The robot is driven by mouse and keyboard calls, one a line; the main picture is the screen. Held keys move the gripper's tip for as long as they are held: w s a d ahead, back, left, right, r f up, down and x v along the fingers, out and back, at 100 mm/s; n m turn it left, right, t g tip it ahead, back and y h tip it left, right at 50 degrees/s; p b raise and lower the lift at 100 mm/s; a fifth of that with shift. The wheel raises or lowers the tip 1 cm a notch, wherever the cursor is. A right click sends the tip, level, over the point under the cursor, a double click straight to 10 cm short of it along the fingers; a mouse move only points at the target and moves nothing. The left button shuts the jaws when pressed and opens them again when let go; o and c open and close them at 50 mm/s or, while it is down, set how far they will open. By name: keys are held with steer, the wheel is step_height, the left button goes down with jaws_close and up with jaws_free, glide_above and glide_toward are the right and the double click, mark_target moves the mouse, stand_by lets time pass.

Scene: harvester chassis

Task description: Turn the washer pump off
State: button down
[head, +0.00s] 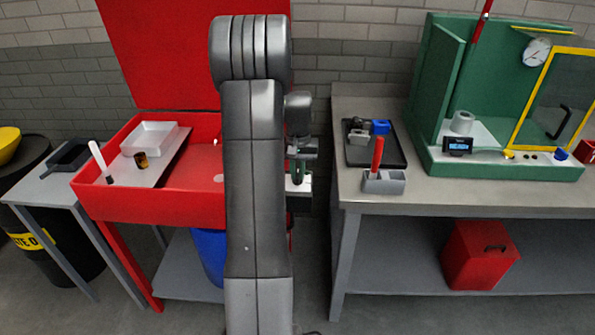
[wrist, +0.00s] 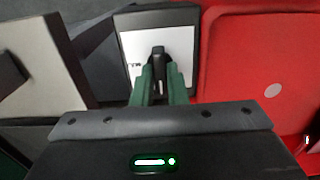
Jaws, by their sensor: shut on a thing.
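The red parts washer (head: 150,205) stands at the left in the head view with its lid up. In the wrist view its red side (wrist: 235,60) fills the right. A dark switch box with a white labelled plate (wrist: 131,50) sits beside that red side. A black switch lever (wrist: 158,54) stands out from the plate. My gripper (wrist: 160,78) has its green fingers closed around the lever. In the head view my gripper (head: 299,168) shows just right of my arm, and my arm hides most of the box. The label is only partly readable.
A grey workbench (head: 355,190) stands close on the right, with a black tray (head: 360,150), a grey holder (head: 384,182) and a green cabinet (head: 500,165). A red can (head: 481,255) is on its lower shelf. A blue drum (head: 208,255) stands under the washer.

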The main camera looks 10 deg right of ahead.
mark_target(298, 174)
steer(key=shift+r, duration=0.1)
steer(key=c, duration=1.4)
jaws_free()
steer(key=shift+c, duration=0.2)
step_height(298, 174, up, 14)
steer(key=shift+b, duration=0.3)
step_height(298, 174, down, 14)
steer(key=shift+f+p, duration=0.1)
steer(key=shift+p, duration=0.2)
